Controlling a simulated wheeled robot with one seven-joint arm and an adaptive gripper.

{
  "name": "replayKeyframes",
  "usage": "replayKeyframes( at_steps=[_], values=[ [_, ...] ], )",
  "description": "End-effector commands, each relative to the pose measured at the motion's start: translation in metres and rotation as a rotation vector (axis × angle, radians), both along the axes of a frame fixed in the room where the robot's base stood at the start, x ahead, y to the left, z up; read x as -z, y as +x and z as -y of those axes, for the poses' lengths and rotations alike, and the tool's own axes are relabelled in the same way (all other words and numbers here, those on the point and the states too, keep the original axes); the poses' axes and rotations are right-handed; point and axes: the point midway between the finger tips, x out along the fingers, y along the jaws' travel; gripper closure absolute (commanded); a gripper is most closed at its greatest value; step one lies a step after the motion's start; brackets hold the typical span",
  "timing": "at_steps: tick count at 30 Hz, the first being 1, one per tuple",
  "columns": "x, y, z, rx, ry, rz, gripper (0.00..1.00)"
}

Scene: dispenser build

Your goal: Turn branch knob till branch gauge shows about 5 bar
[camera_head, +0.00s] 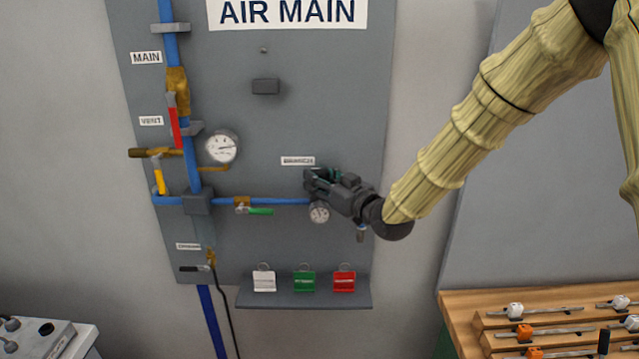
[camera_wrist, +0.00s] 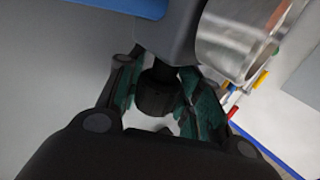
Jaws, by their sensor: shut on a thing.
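The branch knob (camera_wrist: 157,92) is a dark ribbed cylinder in the wrist view, between the green-padded fingers of my gripper (camera_wrist: 158,100). In the head view my gripper (camera_head: 318,180) is at the panel below the BRANCH label (camera_head: 298,161) and hides the knob. The gripper is shut on the knob. The branch gauge (camera_head: 319,212) is a small white dial just below the gripper in the head view; its needle is too small to read. In the wrist view the glassy cylinder (camera_wrist: 240,40) at the upper right may be the gauge, and its face does not show.
The blue branch pipe (camera_head: 285,201) with a green-handled valve (camera_head: 259,211) runs in from the left. A larger gauge (camera_head: 222,147) and red and yellow levers sit further left. A shelf (camera_head: 300,299) with white, green and red tags is below. A wooden bench (camera_head: 460,301) stands lower right.

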Motion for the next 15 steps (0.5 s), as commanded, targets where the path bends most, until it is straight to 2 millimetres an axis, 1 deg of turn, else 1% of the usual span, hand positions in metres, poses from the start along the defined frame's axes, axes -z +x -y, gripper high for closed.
replayKeyframes(
  at_steps=[4,5,6,7,15],
  values=[
    [-0.0019,0.0009,0.0007,0.001,0.001,0.002,0.89],
    [-0.0019,0.0009,0.0007,0.001,0.001,0.003,0.63],
    [-0.0018,0.0009,0.0007,0.001,0.001,0.002,0.56],
    [-0.0017,0.0007,0.0007,0.001,0.001,0.002,0.54],
    [-0.0007,0.0002,0.0004,-0.001,0.001,0.001,0.54]
  ],
)
